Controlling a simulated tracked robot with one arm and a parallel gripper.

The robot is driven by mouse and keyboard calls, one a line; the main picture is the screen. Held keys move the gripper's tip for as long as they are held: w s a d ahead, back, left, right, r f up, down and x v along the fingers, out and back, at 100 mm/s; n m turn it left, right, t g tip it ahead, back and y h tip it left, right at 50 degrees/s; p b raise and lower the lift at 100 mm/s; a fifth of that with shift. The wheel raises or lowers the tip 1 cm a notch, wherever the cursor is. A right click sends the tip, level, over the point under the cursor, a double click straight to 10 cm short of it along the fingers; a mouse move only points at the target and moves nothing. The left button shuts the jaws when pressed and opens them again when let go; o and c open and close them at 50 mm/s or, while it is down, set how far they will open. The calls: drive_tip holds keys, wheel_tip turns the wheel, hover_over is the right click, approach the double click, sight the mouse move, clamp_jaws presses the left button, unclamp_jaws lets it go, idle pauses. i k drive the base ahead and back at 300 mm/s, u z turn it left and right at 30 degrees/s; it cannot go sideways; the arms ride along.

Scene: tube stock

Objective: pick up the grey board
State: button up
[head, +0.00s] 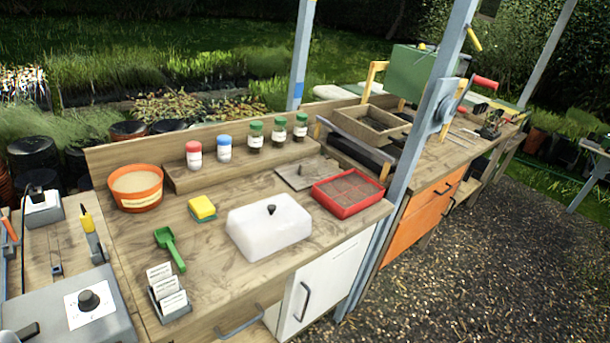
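A flat grey-brown board (296,176) with a small dark knob or handle on top lies on the wooden potting bench. It is the only thing that fits the grey board. It lies in front of the raised wooden shelf, behind the white lidded box and just left of the red tray. Its near right edge is close to the red tray; I cannot tell whether they touch. My gripper is not in view.
The red tray (348,193) and white lidded box (268,227) stand nearest the board. Several capped jars stand on the raised shelf (240,167). A blue-grey post (401,185) rises right of the bench. Bare benchtop lies around the yellow sponge (202,207).

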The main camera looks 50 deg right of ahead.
sight(300, 177)
drive_tip(key=z, duration=1.35)
drive_tip(key=k, duration=0.3)
drive_tip(key=z, duration=0.5)
drive_tip(key=i, duration=2.65)
drive_tip(key=u, duration=1.4)
drive_tip(key=i, duration=0.6)
drive_tip(key=u, duration=0.3)
drive_tip(key=k, duration=0.35)
